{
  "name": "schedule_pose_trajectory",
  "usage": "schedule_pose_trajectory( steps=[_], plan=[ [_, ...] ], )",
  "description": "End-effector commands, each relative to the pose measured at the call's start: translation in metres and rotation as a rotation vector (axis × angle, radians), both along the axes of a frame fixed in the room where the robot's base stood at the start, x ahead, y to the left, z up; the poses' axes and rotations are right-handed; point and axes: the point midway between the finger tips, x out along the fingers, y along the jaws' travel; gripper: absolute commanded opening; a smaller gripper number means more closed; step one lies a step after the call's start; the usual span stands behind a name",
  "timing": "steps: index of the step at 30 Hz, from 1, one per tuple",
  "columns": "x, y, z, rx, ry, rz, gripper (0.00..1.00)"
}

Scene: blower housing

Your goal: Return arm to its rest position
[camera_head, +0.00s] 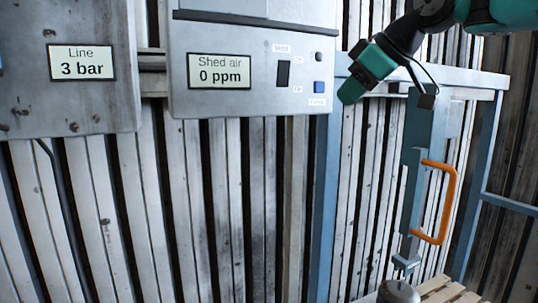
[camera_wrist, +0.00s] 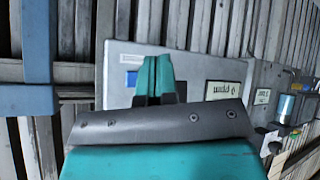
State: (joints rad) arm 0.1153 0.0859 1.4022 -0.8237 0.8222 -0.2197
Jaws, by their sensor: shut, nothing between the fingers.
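My gripper (camera_head: 350,90) is at the upper right of the head view, at the end of my dark and teal arm. It points down and to the left, just right of the "Shed air" panel's lower corner in the picture. In the wrist view my gripper (camera_wrist: 155,80) shows two teal fingers together with nothing between them. In the head view this panel (camera_head: 220,55) reads 0 ppm and has a dark switch (camera_head: 283,73) and a blue button (camera_head: 319,87).
A "Line" panel (camera_head: 25,90) reading 3 bar hangs at the left. A pallet (camera_head: 440,290) is at the bottom right. Slatted wall fills the background.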

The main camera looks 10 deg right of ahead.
Motion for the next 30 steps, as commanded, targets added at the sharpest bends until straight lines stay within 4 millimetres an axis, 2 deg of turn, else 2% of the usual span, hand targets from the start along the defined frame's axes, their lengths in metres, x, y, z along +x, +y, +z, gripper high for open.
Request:
schedule_pose_trajectory(
  steps=[2,5,9,12,16,18,22,24,30],
  plan=[
    [-0.015,0.013,-0.032,0.02,0.061,-0.003,0.0],
    [-0.049,0.034,-0.088,0.05,0.185,-0.02,0.0],
    [-0.114,0.057,-0.178,0.067,0.381,-0.061,0.0],
    [-0.165,0.064,-0.238,0.053,0.51,-0.094,0.0],
    [-0.224,0.063,-0.299,0.02,0.639,-0.134,0.0],
    [-0.249,0.06,-0.322,0.002,0.689,-0.152,0.0],
    [-0.277,0.055,-0.346,-0.023,0.742,-0.172,0.0],
    [-0.283,0.054,-0.351,-0.029,0.756,-0.178,0.0],
    [-0.284,0.053,-0.352,-0.029,0.757,-0.178,0.0]
  ],
)
